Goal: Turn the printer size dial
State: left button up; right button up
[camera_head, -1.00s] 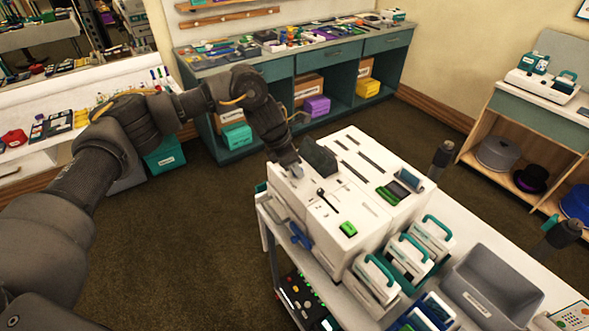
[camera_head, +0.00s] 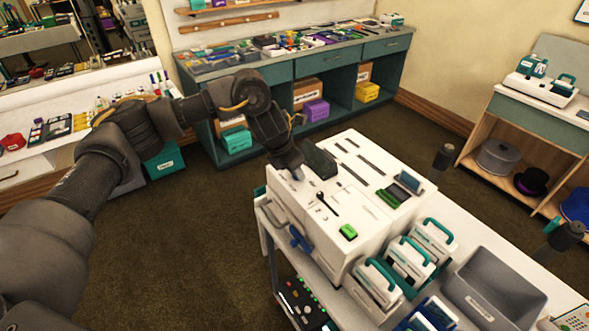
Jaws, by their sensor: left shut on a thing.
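The white printer (camera_head: 345,235) stands on the cart, with slots, a dark raised block (camera_head: 319,162), a black lever (camera_head: 322,200) and a green button (camera_head: 347,232) on its top. My left gripper (camera_head: 296,174) reaches down onto the left rear corner of the printer top, beside the dark block. It is shut on a small part there, which I take to be the size dial. The fingers hide nearly all of it; only a small blue spot shows at the fingertips. The dial's markings cannot be read. My right gripper is not in view.
Several white cases with teal handles (camera_head: 438,221) and a grey bin (camera_head: 492,287) stand at the front right of the cart. Dark upright posts (camera_head: 444,157) rise on the cart's right. A cluttered teal workbench (camera_head: 275,72) is behind. The floor left of the cart is clear.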

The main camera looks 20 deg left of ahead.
pick_arm(q)
jog(key=o, duration=0.8)
jog(key=shift+o, duration=0.9)
jog(key=shift+r, duration=0.25)
jog(key=b+v, duration=0.2)
jog(key=v, duration=0.8)
jog(key=shift+s+b, duration=0.15)
jog(key=shift+b, duration=0.15)
jog(key=shift+a, duration=0.1)
